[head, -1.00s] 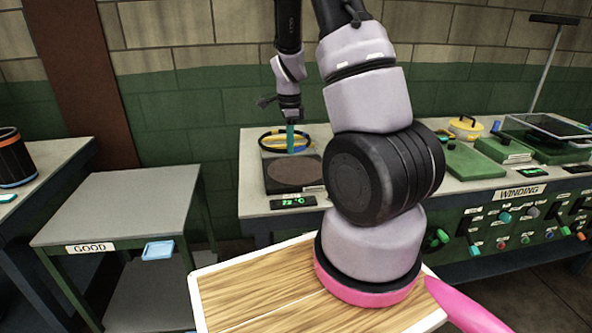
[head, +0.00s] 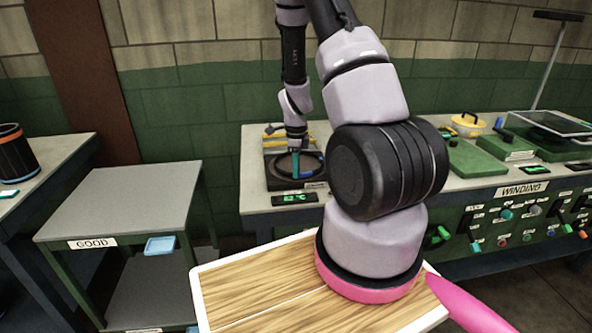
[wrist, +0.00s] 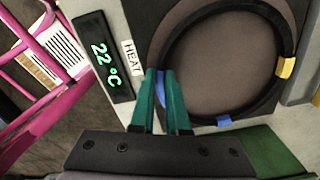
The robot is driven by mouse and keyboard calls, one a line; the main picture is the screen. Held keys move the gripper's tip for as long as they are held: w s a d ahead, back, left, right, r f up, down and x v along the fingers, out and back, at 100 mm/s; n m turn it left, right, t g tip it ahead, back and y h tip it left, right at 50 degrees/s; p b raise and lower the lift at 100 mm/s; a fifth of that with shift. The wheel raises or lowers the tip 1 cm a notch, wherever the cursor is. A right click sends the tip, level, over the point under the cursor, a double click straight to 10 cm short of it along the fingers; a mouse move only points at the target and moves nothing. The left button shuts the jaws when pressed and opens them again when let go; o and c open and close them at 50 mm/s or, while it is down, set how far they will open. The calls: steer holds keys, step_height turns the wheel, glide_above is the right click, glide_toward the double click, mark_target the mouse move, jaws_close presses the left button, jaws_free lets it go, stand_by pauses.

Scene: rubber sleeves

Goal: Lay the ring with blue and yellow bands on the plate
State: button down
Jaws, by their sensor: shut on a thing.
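The ring (wrist: 222,10) is thin and black, with a yellow band (wrist: 287,67) and blue bands (wrist: 224,120). My gripper (wrist: 160,78) has teal fingers and is shut on the ring's near-left edge, beside a blue band. The ring lies roughly flat over the round, dark plate (wrist: 230,55), following its outline. I cannot tell whether it touches the plate. In the head view, the ring (head: 314,157) and my gripper (head: 296,166) are over the plate on the bench, partly hidden by my arm.
A display (wrist: 103,60) reading 22 °C sits beside the plate, next to a HEAT label. A grey table (head: 125,200) marked GOOD stands left, with a blue tag (head: 160,247).

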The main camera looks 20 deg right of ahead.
steer(key=c, duration=0.9)
jaws_free()
steer(key=shift+f, duration=0.1)
steer(key=s+a+r+n+t, duration=0.1)
steer(key=a+r+n, duration=0.1)
steer(key=r, duration=0.8)
steer(key=s+a+r+n+t, duration=0.1)
steer(key=r+n, duration=0.1)
steer(key=r, duration=0.9)
steer(key=s+a+r+n+t, duration=0.1)
steer(key=s+a+r+n, duration=0.1)
steer(key=s+r+n, duration=0.3)
steer(key=s+a+r+n+t+y, duration=0.1)
steer(key=s+a+r+n+t, duration=0.1)
steer(key=s+r+n, duration=0.4)
steer(key=s+a+r+n+t+y, duration=0.1)
steer(key=s+a+r+n, duration=0.3)
steer(key=r, duration=0.4)
steer(key=shift+s+a+r+n+t, duration=0.15)
steer(key=shift+s+n+t, duration=0.15)
steer(key=shift+s+n, duration=0.25)
steer(key=shift+s+a+r+n+t, duration=0.1)
steer(key=shift+s+n+t, duration=0.25)
steer(key=shift+s, duration=0.4)
